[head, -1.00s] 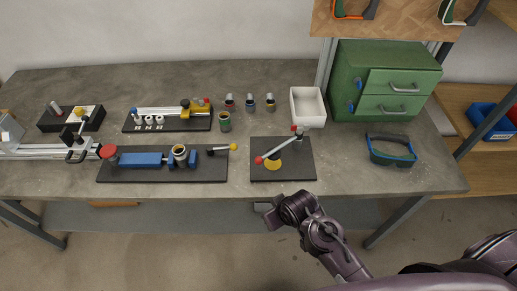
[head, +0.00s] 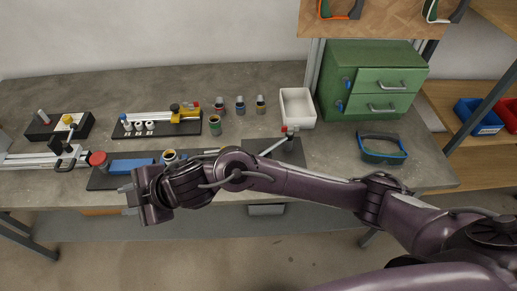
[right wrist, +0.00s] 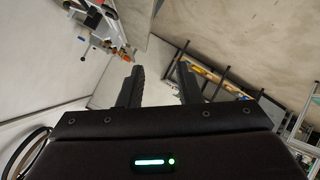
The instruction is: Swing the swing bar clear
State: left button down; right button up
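The swing bar (head: 273,146) is a silver bar on a dark plate (head: 293,157) at the right middle of the bench. Its far end meets an upright post (head: 288,132) with a red and green top. My right forearm hides its near end and the yellow disc. My right gripper (head: 126,192) is in front of the bench's near edge, well left of the bar and not touching it. In the right wrist view its two fingers (right wrist: 158,72) stand apart with nothing between them. My left gripper is not in view.
A fixture with a blue block (head: 130,166) lies close behind my right gripper. Several small cups stand mid-bench.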

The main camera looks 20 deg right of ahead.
notch_tip(320, 180, down, 3)
jog(key=d+n+g+h, duration=0.1)
jog(key=d+n+g, duration=0.1)
jog(key=n, duration=0.1)
jog(key=r+m+g+h, duration=0.1)
jog(key=r+g+h, duration=0.1)
jog(key=h, duration=0.7)
send_over(271, 149)
jog(key=s+a, duration=0.2)
jog(key=a, duration=0.1)
jog(key=f, duration=0.2)
jog(key=f+p, duration=0.1)
jog(key=f, duration=0.2)
jog(key=w+f, duration=0.1)
jog(key=f, duration=0.1)
jog(key=shift+a+f+p, duration=0.15)
jog(key=shift+f+p, duration=0.2)
grip_shut()
